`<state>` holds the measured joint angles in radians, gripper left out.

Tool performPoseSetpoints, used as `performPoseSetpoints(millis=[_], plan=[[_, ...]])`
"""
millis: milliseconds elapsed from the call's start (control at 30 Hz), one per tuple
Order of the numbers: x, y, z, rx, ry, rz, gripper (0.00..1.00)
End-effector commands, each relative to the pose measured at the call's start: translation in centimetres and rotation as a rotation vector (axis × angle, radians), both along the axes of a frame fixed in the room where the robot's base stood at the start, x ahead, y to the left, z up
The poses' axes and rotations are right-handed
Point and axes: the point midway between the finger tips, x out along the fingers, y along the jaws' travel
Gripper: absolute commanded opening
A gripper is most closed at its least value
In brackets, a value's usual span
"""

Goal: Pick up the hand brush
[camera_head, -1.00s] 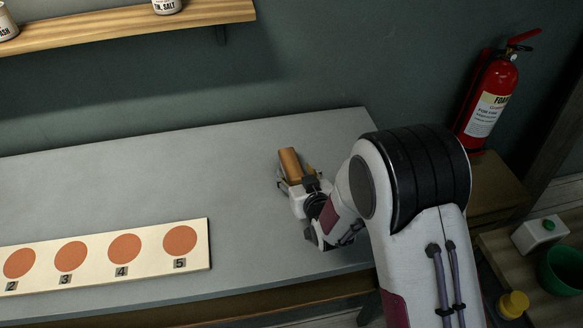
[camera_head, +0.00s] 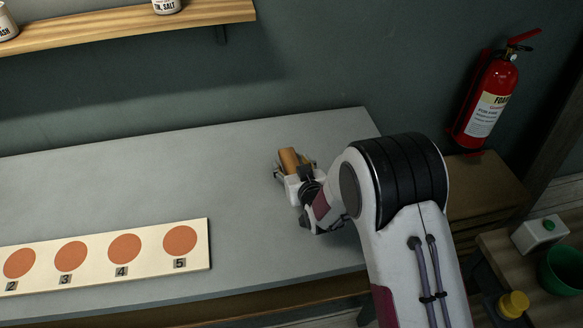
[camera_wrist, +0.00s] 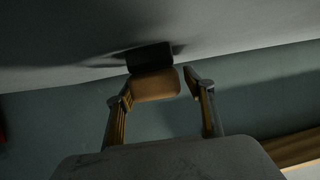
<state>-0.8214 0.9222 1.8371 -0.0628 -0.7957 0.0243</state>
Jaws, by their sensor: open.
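The hand brush (camera_head: 289,158) stands on the grey table (camera_head: 120,180), toward its right end. Its orange-brown wooden part shows in the head view; my gripper hides the rest. In the wrist view its wooden block (camera_wrist: 155,85) has a dark part (camera_wrist: 150,57) at the table side. My gripper (camera_head: 294,170) is low over the table at the brush. In the wrist view the two fingers (camera_wrist: 158,92) are apart, one on each side of the block. The left finger is close to the block, and a gap shows at the right finger.
A cream board (camera_head: 150,270) with numbered orange discs lies at the table's front left. A wooden shelf (camera_head: 90,28) with jars is on the wall. A red fire extinguisher (camera_head: 487,105) stands at the right. The table between board and brush is clear.

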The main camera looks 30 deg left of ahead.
Motion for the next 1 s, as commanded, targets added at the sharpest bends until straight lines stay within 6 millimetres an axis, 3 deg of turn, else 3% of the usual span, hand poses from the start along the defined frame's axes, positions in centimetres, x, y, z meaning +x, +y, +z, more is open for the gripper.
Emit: performPoseSetpoints(millis=[267,400,433,1000], plan=[[0.0,0.0,0.0,0.000,0.000,0.000,0.50],[0.0,0.0,0.0,0.000,0.000,0.000,0.14],[0.0,0.0,0.0,0.000,0.000,0.000,0.10],[0.0,0.0,1.0,0.002,-0.001,0.000,0.10]])
